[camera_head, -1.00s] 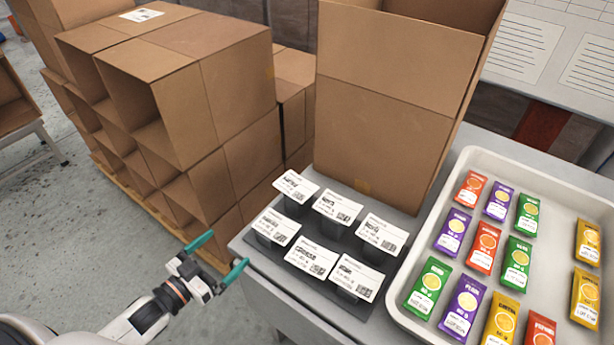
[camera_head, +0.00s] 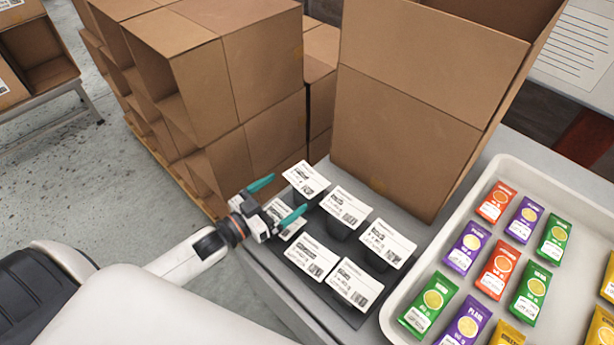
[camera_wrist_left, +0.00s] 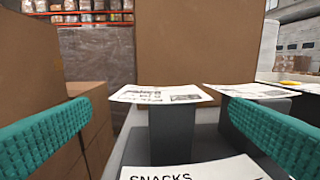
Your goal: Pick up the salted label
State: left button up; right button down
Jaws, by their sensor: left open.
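Several white labels stand on dark holders in two rows. The back row has a left label (camera_head: 306,179), a middle label (camera_head: 346,208) and a right label (camera_head: 390,242). The front row has a left label (camera_head: 284,222), a middle label (camera_head: 312,257) and a right label (camera_head: 354,284). The print is too small to tell which is salted. My left gripper (camera_head: 277,199) is open and empty above the row's left end, its fingers partly covering the front left label. In the left wrist view, a label on its holder (camera_wrist_left: 160,95) lies ahead between the fingers; a near label (camera_wrist_left: 195,170) reads "SNACKS".
A large open cardboard box (camera_head: 420,110) stands behind the labels. A pale tray (camera_head: 400,312) of colourful packets is on the right of the table. Stacked boxes (camera_head: 220,80) stand on the left, beyond the table edge.

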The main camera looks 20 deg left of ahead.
aim_at(295, 187)
pick_arm(q)
jog(key=p+x, duration=0.1)
jog(key=x, duration=0.3)
jog(key=shift+w+d, duration=0.15)
jog(key=shift+w, duration=0.05)
jog(key=shift+w+d+f, duration=0.1)
jog(key=shift+w, duration=0.1)
jog(key=c, duration=0.7)
pick_arm(e)
jog(key=shift+w+d+r, duration=0.15)
jog(key=shift+d+r, duration=0.05)
jog(key=shift+r, duration=0.25)
jog(key=shift+w+d+r, duration=0.15)
jog(key=shift+d+r, duration=0.05)
jog(key=shift+r, duration=0.2)
pick_arm(q)
jog(key=shift+s, duration=0.1)
